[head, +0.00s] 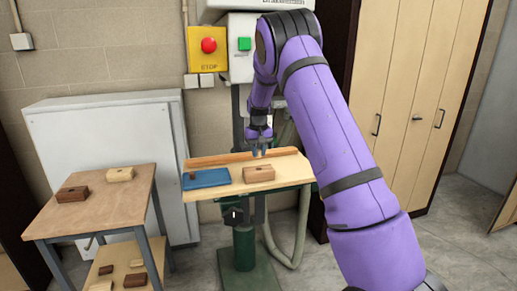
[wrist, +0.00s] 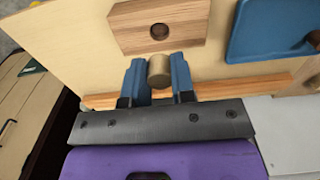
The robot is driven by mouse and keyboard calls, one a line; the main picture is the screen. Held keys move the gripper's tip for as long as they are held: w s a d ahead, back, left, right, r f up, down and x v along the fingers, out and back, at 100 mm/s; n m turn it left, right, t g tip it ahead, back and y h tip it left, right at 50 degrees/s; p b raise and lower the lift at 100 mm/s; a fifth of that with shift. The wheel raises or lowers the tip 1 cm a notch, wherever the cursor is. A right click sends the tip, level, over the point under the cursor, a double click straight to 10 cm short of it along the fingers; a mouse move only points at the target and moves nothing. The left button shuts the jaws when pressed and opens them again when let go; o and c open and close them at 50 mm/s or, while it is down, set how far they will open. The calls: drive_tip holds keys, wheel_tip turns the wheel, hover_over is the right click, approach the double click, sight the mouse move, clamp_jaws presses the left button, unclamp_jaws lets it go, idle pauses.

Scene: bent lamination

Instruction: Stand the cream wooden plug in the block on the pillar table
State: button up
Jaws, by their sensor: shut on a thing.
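My gripper (wrist: 157,72) is shut on the cream wooden plug (wrist: 158,71), whose round end shows between the two blue fingers in the wrist view. The wooden block (wrist: 190,23) has a dark round hole in its face. In the wrist view the plug appears apart from the hole, toward the rear strip. In the head view the block (head: 258,174) lies on the pillar table (head: 232,187), and my gripper (head: 259,152) is above and behind it. The plug is too small to make out clearly in the head view.
A blue tray (head: 207,179) with a small dark brown piece lies left of the block. A wooden strip (head: 220,160) runs along the table's back edge. A side table (head: 95,205) at left carries two wooden blocks, with several pieces on its lower shelf.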

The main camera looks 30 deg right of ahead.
drive_tip(key=shift+f, duration=2.3)
drive_tip(key=shift+f, duration=0.55)
idle(0.9)
drive_tip(key=o, duration=1.4)
drive_tip(key=shift+c, duration=0.2)
drive_tip(key=shift+r, duration=3.5)
drive_tip(key=shift+s, duration=0.1)
